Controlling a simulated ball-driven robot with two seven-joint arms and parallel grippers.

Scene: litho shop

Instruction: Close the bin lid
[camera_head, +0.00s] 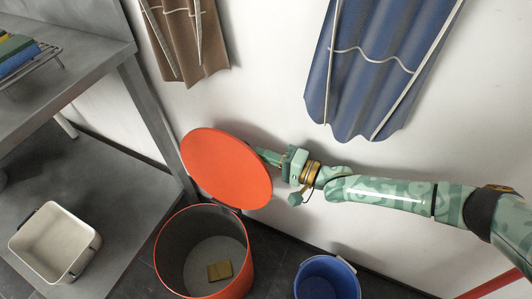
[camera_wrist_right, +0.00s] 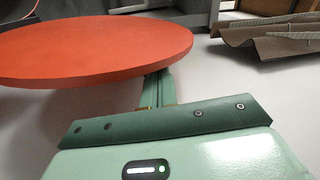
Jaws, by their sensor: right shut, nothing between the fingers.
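The orange-red bin (camera_head: 246,284) stands on the dark floor, and a small yellow-brown block (camera_head: 220,270) lies inside it. Its round lid (camera_head: 228,168) is raised and tilted up at the back of the bin, so the bin is open. My right gripper (camera_head: 264,155) comes from the right and is shut and empty. Its fingertips reach behind the lid's right edge and are partly hidden there; I cannot tell if they touch. In the right wrist view the lid (camera_wrist_right: 95,45) spans the upper left, with the shut fingers (camera_wrist_right: 155,90) at its edge. My left gripper is not in view.
A blue bucket (camera_head: 327,281) stands right of the bin. A grey bench (camera_head: 95,75) with a lower shelf is on the left, holding a white container (camera_head: 52,245). Brown (camera_head: 187,40) and blue (camera_head: 375,65) aprons hang on the white wall behind.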

